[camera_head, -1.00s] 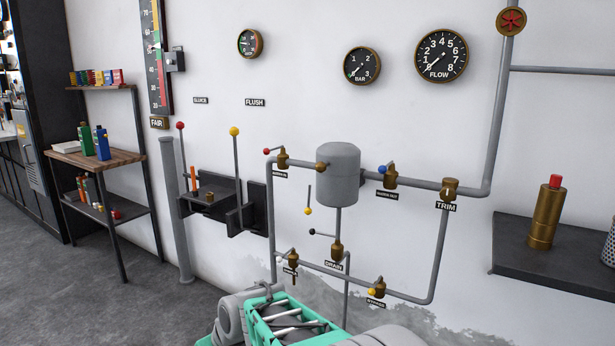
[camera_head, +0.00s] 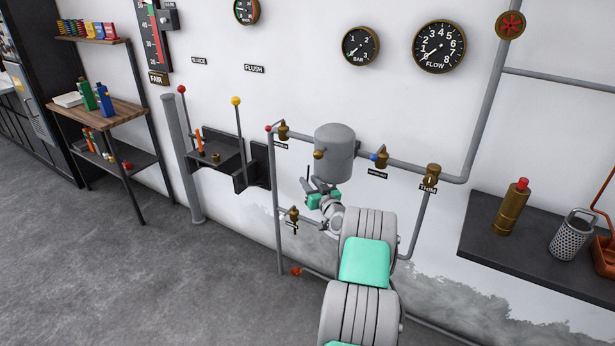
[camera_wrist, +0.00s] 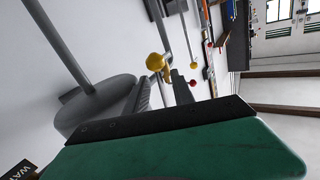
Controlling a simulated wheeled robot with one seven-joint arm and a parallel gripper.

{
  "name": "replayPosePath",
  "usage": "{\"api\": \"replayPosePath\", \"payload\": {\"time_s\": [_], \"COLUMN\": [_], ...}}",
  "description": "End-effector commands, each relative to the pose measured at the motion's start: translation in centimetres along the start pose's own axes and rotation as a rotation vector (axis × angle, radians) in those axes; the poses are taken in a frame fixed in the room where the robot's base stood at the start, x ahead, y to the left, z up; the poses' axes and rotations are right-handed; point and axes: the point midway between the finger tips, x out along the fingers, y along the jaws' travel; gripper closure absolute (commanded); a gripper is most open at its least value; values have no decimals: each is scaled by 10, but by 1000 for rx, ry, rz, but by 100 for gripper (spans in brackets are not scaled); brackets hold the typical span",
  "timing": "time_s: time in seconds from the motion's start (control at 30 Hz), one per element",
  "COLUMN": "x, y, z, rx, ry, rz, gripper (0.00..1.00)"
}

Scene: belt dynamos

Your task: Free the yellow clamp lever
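My gripper (camera_head: 318,186) is at the wall, just below the grey tank (camera_head: 334,150), with its dark fingers pointing up. A short thin rod (camera_head: 308,171) shows above the fingers; the yellow ball at its lower end is hidden behind my gripper in the head view. A separate tall lever with a yellow knob (camera_head: 236,100) stands further left.
Pipes with valves surround the tank, including a left riser (camera_head: 277,210) and the TRIM valve (camera_head: 432,175). A black wall bracket (camera_head: 257,163) lies left. A dark shelf (camera_head: 530,255) with a brass bottle (camera_head: 511,205) is at right. The floor (camera_head: 150,280) is clear.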

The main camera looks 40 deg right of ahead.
Motion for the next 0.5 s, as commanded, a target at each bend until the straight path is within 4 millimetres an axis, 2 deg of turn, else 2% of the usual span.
{"api": "replayPosePath", "payload": {"time_s": [0.13, 0.37, 0.5], "x": [16, 18, 18], "y": [-1, 0, 0], "z": [0, 0, 0], "rx": [0, 1, 1], "ry": [0, -1, -1], "rz": [-1, 1, 0], "gripper": [70, 70, 79]}}
